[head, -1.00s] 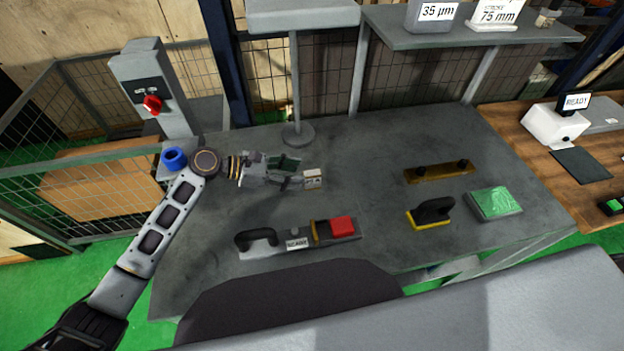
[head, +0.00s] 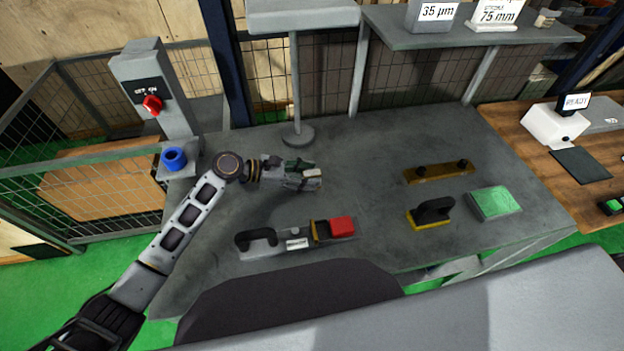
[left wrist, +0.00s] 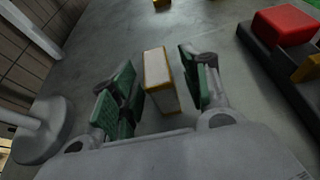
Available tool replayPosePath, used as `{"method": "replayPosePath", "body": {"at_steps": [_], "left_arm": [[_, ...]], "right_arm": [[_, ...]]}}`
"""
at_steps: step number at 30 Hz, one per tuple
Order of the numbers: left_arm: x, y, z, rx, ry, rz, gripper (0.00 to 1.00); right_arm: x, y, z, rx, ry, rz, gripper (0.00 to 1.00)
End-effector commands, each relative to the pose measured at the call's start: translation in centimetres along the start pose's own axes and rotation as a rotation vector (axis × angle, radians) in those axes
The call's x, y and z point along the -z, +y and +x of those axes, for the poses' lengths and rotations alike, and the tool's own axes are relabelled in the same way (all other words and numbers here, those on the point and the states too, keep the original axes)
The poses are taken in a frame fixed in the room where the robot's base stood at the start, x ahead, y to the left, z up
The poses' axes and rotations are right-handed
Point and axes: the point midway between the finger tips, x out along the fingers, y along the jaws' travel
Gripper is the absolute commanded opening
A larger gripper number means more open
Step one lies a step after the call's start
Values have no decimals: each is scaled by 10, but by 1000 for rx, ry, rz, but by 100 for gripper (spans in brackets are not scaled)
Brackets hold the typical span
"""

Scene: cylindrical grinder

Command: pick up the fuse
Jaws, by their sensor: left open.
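The fuse is a small white block with yellow edges, standing on the grey table (head: 375,190). In the left wrist view the fuse (left wrist: 160,82) shows between my two green-padded fingers, with a visible gap on each side. In the head view the fuse (head: 313,174) is partly hidden by the gripper. My left gripper (head: 302,172) is open and low over the table, its fingers on either side of the fuse in the left wrist view (left wrist: 157,76). My right gripper is not in view.
A grey tool with a red block (head: 341,227) lies nearer me. A post foot (head: 298,136) stands behind the gripper. A yellow bar (head: 439,173), a black-handled yellow tool (head: 432,214) and a green pad (head: 494,203) are on the right. The table between is clear.

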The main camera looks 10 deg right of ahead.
Motion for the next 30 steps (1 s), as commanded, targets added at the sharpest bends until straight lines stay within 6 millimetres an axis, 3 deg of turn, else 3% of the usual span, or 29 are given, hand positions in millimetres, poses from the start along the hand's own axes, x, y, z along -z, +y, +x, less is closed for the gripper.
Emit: {"method": "replayPosePath", "body": {"at_steps": [6, 20, 30], "left_arm": [[-1, 0, 16, -1, 0, 1, 46], [-1, 0, 16, -1, 0, 0, 46], [-1, 0, 16, -1, 0, 0, 5]], "right_arm": [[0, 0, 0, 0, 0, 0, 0], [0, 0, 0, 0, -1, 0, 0], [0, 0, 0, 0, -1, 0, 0]]}}
